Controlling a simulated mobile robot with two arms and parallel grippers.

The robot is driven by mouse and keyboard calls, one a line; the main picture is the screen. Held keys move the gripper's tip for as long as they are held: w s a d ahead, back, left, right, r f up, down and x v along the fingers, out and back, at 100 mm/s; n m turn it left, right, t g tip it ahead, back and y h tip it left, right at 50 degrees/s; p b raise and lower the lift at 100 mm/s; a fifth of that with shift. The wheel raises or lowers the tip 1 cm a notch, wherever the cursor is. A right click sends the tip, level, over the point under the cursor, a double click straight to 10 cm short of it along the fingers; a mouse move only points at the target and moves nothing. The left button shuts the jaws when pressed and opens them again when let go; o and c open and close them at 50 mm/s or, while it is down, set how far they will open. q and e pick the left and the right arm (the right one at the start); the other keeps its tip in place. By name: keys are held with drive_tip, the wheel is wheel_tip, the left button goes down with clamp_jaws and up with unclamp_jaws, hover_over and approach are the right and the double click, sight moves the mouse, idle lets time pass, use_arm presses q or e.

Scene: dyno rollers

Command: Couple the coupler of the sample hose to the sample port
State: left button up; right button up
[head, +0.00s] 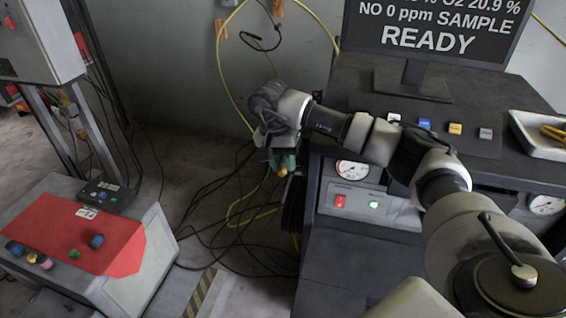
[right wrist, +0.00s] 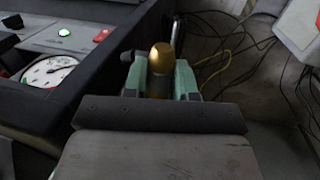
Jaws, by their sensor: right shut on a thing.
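My right gripper (head: 284,163) is beside the left end of the dark bench, over the floor gap. Its teal fingers show in the right wrist view (right wrist: 160,78), shut on the brass-coloured coupler (right wrist: 161,56) between them. The rounded tip stands out past the fingers. In the head view the brass tip (head: 282,171) shows just below the fingers. A yellow hose (head: 219,62) hangs from the wall behind; I cannot tell whether it joins the coupler. I cannot make out the sample port in either view. My left gripper is not in view.
The dark bench (head: 330,245) carries a gauge (head: 352,170), a red button and a green one. A monitor (head: 440,30) reading READY and a white tray (head: 540,135) are on top. Cables (head: 215,225) lie on the floor. A red-topped grey box (head: 150,245) stands left.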

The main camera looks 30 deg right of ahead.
drive_tip(key=shift+w+d, duration=0.3)
drive_tip(key=shift+d, duration=0.05)
drive_tip(key=o, duration=1)
drive_tip(key=shift+r, duration=0.25)
drive_tip(key=r, duration=0.3)
drive_tip(key=w+a+r, duration=0.1)
drive_tip(key=r, duration=0.6)
drive_tip(key=shift+w+a+b, duration=0.15)
drive_tip(key=shift+w+b, duration=0.15)
drive_tip(key=shift+w, duration=0.05)
